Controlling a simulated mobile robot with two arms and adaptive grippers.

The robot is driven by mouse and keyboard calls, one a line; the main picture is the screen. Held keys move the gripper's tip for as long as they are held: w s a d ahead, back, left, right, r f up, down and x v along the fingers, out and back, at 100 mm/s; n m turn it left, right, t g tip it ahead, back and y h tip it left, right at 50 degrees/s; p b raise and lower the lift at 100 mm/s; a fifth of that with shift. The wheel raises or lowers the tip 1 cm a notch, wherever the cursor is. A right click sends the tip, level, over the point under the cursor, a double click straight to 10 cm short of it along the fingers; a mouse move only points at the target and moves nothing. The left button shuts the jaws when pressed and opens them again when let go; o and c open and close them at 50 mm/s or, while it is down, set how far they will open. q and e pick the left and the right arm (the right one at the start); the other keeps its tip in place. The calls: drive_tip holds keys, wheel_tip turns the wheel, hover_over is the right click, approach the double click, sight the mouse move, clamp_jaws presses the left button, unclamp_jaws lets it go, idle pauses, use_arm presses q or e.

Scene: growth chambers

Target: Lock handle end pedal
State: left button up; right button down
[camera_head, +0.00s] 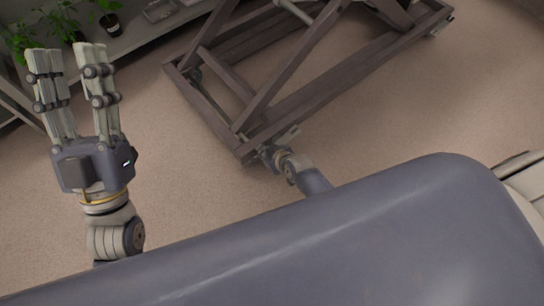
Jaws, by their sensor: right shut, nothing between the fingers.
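A dark brown wheeled frame (285,112) with crossed legs stands on the floor at the upper middle. A small light grey piece (291,136) sticks out by its near lower corner; I cannot tell whether it is the pedal or how it is set. My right gripper (268,154) is at this near corner, beside the small piece; it is shut and empty, and mostly hidden against the frame. Whether it touches the frame is unclear. My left gripper (68,58) is raised at the left, away from the frame, its fingers apart with nothing between them.
A caster (437,30) shows at the frame's far right corner, and another wheel (195,75) at its left. A shelf (130,35) with potted plants (107,14) runs along the upper left. Brown floor (205,165) is clear between my arms.

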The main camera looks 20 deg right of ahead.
use_arm(q)
drive_tip(key=w+a+f+g+y+p, duration=0.1)
drive_tip(key=w+f+g+y+p, duration=0.15)
drive_tip(key=f+g, duration=0.4)
drive_tip(key=w+f+g+y+p, duration=0.1)
drive_tip(key=w+f+g, duration=0.25)
drive_tip(key=f, duration=0.65)
drive_tip(key=s+a+f+g+y+p, duration=0.3)
drive_tip(key=s+a+f+g, duration=0.1)
drive_tip(key=s+f+g, duration=0.5)
wheel_tip(320, 180, down, 4)
drive_tip(key=s, duration=0.2)
drive_tip(key=shift+s+a+n+p, duration=0.3)
drive_tip(key=shift+a+n, duration=0.05)
drive_tip(key=shift+n, duration=0.05)
use_arm(e)
drive_tip(key=s+r, duration=0.7)
drive_tip(key=r, duration=0.1)
drive_tip(key=shift+s+d+r, duration=0.15)
drive_tip(key=shift+d+r, duration=0.1)
drive_tip(key=shift+r, duration=0.1)
use_arm(q)
drive_tip(key=shift+r, duration=0.1)
